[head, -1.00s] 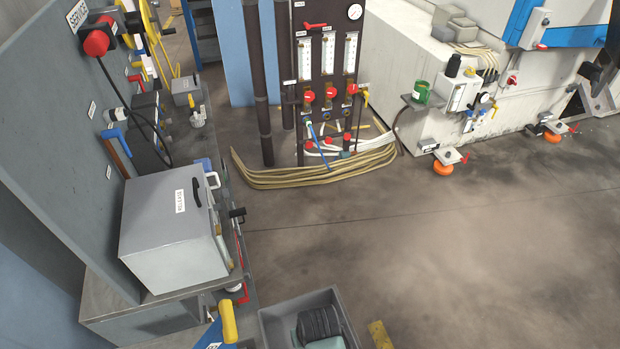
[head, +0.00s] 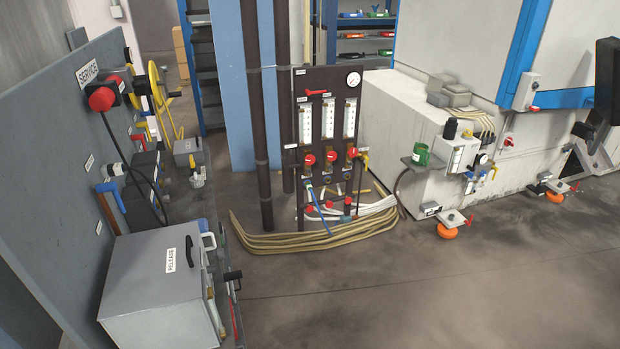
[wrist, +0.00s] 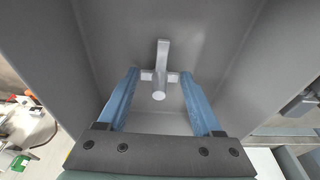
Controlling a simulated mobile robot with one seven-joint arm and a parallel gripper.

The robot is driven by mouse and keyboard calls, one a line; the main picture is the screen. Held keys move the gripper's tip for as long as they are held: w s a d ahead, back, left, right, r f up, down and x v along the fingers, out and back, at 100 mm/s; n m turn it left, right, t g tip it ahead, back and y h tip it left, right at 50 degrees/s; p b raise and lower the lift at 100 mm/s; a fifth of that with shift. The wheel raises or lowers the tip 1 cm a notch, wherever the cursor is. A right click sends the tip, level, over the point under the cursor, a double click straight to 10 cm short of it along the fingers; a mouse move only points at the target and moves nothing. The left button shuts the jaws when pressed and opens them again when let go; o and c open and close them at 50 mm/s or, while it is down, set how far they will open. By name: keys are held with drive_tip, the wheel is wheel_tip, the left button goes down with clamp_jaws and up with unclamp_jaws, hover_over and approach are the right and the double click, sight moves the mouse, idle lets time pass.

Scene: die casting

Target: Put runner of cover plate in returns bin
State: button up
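In the wrist view my gripper (wrist: 160,77) has its two blue fingers set apart, with a pale grey metal runner (wrist: 159,88) between their tips. The runner has a short round stub facing the camera, a crossbar and a longer flat arm pointing away. The crossbar's ends meet the inner sides of both fingertips. My gripper and the runner are within the grey walls of an open box-like container (wrist: 255,60). How far the runner is above the container's floor is hard to tell. No cover plate is clear in view. The head view shows neither gripper nor runner.
In the head view a grey box marked RELEASE (head: 160,290) stands at lower left by a grey panel (head: 50,170). A dark gauge panel (head: 326,130) and coiled hoses (head: 300,240) stand in the middle. The floor (head: 400,290) at lower right is clear.

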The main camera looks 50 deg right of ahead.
drive_tip(key=o, duration=0.4)
drive_tip(key=shift+o, duration=0.2)
drive_tip(key=shift+r, duration=0.1)
drive_tip(key=v, duration=1.2)
drive_tip(key=shift+r, duration=0.35)
drive_tip(key=shift+s+a, duration=0.1)
